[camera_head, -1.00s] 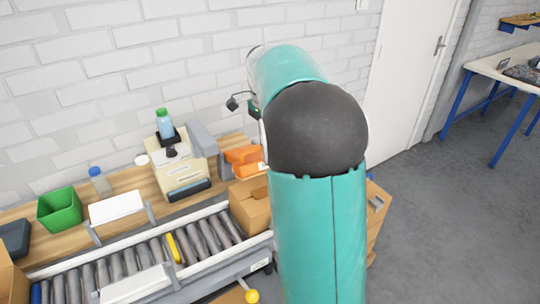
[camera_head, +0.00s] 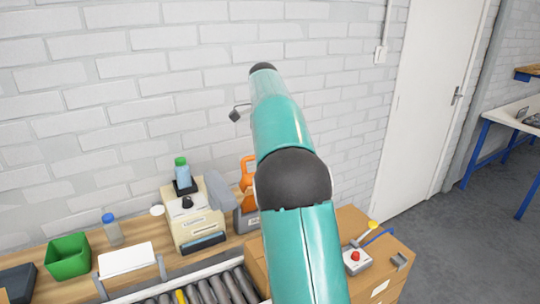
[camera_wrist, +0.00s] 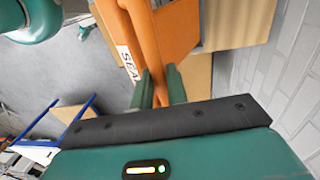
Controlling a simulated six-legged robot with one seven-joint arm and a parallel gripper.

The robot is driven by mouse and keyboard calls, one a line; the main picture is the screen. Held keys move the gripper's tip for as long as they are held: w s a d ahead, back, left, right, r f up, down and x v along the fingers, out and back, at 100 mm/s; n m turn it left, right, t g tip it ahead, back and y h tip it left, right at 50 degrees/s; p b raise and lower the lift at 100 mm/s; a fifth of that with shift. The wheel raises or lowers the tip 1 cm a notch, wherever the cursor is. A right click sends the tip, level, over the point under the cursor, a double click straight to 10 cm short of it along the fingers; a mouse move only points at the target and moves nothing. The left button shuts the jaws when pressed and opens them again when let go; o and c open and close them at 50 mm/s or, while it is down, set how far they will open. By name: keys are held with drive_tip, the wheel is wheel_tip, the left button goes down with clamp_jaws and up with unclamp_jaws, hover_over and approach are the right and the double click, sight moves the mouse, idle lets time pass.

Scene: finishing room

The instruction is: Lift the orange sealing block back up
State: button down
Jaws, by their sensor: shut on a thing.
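The orange sealing block (camera_head: 247,194) stands upright at the right end of the wooden bench, beside a grey holder (camera_head: 245,219). Its upper part is a loop-shaped handle, and my teal arm hides its right side. In the wrist view the orange block (camera_wrist: 178,28) fills the top middle, with a white label reading "SEA…". My gripper (camera_wrist: 159,88) has its two green fingers closed on the block's orange bar. My gripper is hidden behind my arm in the head view. Whether the block's base touches the holder cannot be told.
A cream machine (camera_head: 195,218) with a green-capped bottle (camera_head: 182,172) stands left of the block. A green bin (camera_head: 68,257) and a white tray (camera_head: 127,259) are further left. A roller conveyor (camera_head: 215,290) runs in front. A red-button box (camera_head: 357,261) sits on cardboard at right. Wall lies close behind.

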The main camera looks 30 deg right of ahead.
drive_tip(key=shift+w+a+r, duration=0.1)
drive_tip(key=shift+w+r, duration=0.05)
drive_tip(key=shift+w, duration=0.35)
drive_tip(key=shift+w+a+r, duration=0.1)
drive_tip(key=shift+w+r, duration=0.05)
drive_tip(key=shift+w, duration=0.35)
drive_tip(key=c, duration=1.4)
unclamp_jaws()
drive_tip(key=shift+d, duration=0.1)
